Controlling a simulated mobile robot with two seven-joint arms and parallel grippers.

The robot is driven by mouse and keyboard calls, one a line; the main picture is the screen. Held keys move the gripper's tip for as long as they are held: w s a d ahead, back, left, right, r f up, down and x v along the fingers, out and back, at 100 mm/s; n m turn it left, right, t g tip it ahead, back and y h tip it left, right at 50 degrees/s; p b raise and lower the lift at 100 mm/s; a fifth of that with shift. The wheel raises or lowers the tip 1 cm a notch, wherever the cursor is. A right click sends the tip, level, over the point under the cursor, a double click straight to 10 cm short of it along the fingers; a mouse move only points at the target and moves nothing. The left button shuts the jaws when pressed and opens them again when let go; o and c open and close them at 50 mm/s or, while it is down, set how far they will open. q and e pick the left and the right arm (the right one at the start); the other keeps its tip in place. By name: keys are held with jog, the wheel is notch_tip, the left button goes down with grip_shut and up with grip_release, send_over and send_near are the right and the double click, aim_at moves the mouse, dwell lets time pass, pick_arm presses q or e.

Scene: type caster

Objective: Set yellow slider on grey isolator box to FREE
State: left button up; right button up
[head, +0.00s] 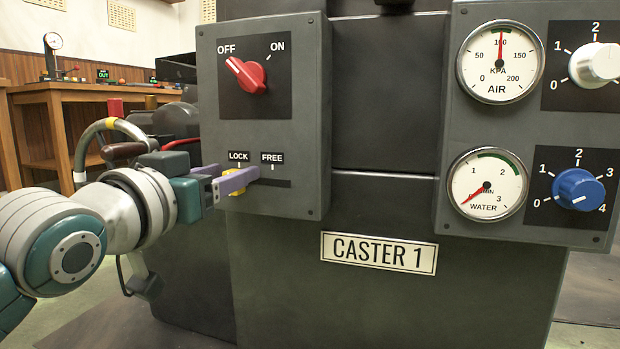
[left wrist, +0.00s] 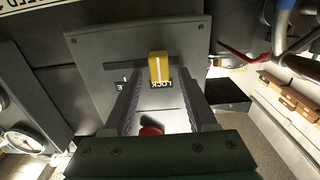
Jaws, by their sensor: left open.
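The grey isolator box (head: 310,180) carries a horizontal slot with LOCK and FREE labels above it. The yellow slider (head: 236,192) is at the LOCK end, mostly hidden by my finger in the head view. My left gripper (head: 238,178) reaches in from the left at the slot's height, its fingers close to the box face. In the left wrist view the yellow slider (left wrist: 158,66) stands by the LOCK label, between or just beyond the tips of the open left gripper (left wrist: 159,82). Contact cannot be told. My right gripper is not in view.
A red rotary switch (head: 247,74) sits above the slot and points to OFF. To the right, a panel holds an air gauge (head: 500,62), a water gauge (head: 487,186) and a blue knob (head: 579,190). A wooden workbench (head: 75,120) stands at the back left.

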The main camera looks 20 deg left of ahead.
pick_arm(q)
jog(key=shift+c, duration=0.4)
grip_shut()
dwell(0.9)
